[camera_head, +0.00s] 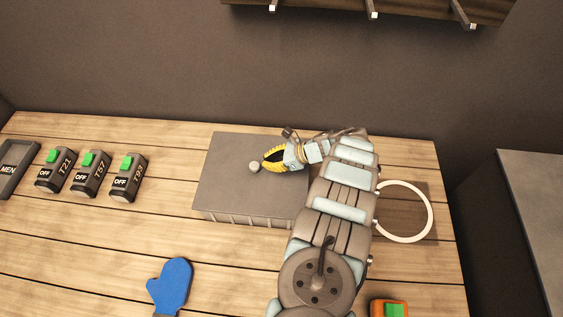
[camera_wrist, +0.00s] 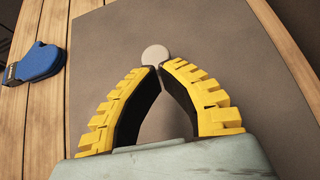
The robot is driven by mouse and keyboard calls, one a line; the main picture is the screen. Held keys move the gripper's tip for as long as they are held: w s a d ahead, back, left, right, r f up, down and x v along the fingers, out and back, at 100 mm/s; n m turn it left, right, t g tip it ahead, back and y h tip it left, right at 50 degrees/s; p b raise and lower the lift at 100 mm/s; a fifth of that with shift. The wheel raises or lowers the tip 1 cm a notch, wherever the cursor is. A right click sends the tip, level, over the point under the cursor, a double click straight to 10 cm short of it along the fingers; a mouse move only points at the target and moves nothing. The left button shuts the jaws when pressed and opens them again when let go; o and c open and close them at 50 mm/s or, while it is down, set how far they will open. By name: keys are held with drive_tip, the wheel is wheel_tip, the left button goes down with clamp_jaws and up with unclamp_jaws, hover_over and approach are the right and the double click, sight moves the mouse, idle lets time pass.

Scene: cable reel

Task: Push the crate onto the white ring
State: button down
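The crate (camera_head: 225,185) is a grey, flat-topped box with a ribbed front side and a small pale round knob (camera_head: 255,166) on its top. It stands left of the white ring (camera_head: 405,240), apart from it. The ring lies on the table near the right edge, its left part hidden by my arm. My gripper (camera_head: 264,165) is over the crate's top, its yellow fingertips just right of the knob. In the wrist view the fingertips (camera_wrist: 161,68) meet, with the knob (camera_wrist: 155,54) just beyond them. I cannot tell whether they touch it.
Several dark switch boxes (camera_head: 91,175) with green tops stand at the left, beside a dark tray (camera_head: 14,168). A blue mitt (camera_head: 172,285) lies at the front. An orange box (camera_head: 388,308) sits front right. A shelf (camera_head: 370,10) hangs above. Bare planks lie left of the crate.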

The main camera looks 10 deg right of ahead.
sight(253, 163)
drive_tip(key=a, duration=0.1)
drive_tip(key=w+a, duration=0.1)
drive_tip(key=a+f+b, duration=0.1)
drive_tip(key=a, duration=0.1)
drive_tip(key=shift+w, duration=0.2)
drive_tip(key=shift+f+b, duration=0.3)
drive_tip(key=shift+b, duration=0.05)
drive_tip(key=shift+f, duration=0.1)
drive_tip(key=shift+d, duration=0.1)
